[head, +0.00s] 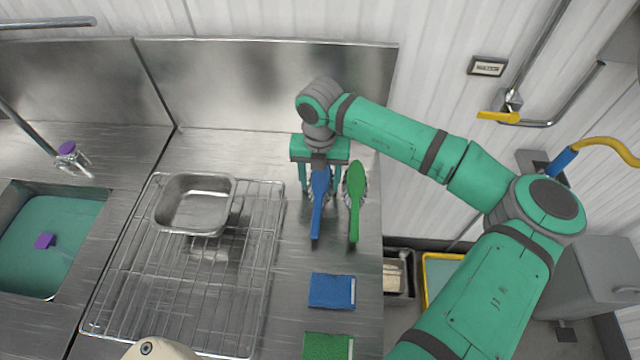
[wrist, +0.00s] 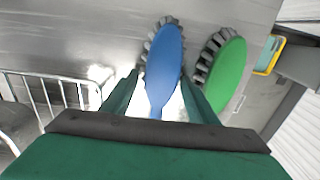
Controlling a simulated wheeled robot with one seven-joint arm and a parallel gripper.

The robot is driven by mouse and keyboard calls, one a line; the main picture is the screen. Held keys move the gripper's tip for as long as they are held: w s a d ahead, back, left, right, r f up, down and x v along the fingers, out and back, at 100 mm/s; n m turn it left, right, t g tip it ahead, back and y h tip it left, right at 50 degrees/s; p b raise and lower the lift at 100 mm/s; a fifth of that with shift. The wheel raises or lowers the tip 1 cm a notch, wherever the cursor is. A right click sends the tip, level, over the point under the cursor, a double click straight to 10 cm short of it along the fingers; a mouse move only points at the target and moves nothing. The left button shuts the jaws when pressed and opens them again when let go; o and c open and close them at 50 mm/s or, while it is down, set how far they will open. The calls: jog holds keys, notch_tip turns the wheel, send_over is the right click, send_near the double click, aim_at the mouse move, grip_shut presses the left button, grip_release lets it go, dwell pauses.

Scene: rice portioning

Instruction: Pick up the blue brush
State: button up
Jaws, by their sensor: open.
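The blue brush (head: 318,205) lies on the steel counter with its handle toward the front. In the wrist view its blue oval head (wrist: 165,58) with grey bristles shows beyond and between my fingers. My gripper (head: 318,188) is above the brush's head end, fingers pointing down, one on each side of it. In the wrist view my gripper (wrist: 158,95) is open, and the narrower part of the brush runs between the fingers. I cannot tell whether either finger touches it. The lower handle is hidden by my gripper body in the wrist view.
A green brush (head: 355,195) lies close to the right; its head also shows in the wrist view (wrist: 226,75), near my right finger. A blue sponge (head: 332,291) and a green one (head: 328,346) lie in front. A wire rack (head: 255,285) with a metal pan (head: 163,215) stands left.

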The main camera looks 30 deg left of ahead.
jog(key=c, duration=1.2)
jog(key=shift+w, duration=0.1)
jog(key=shift+r, duration=0.6)
jog(key=s+a+r, duration=0.6)
jog(key=s+r, duration=0.5)
jog(key=s, duration=0.1)
jog(key=shift+s+a+r, duration=0.25)
jog(key=shift+a+r, duration=0.05)
jog(key=shift+r, duration=0.05)
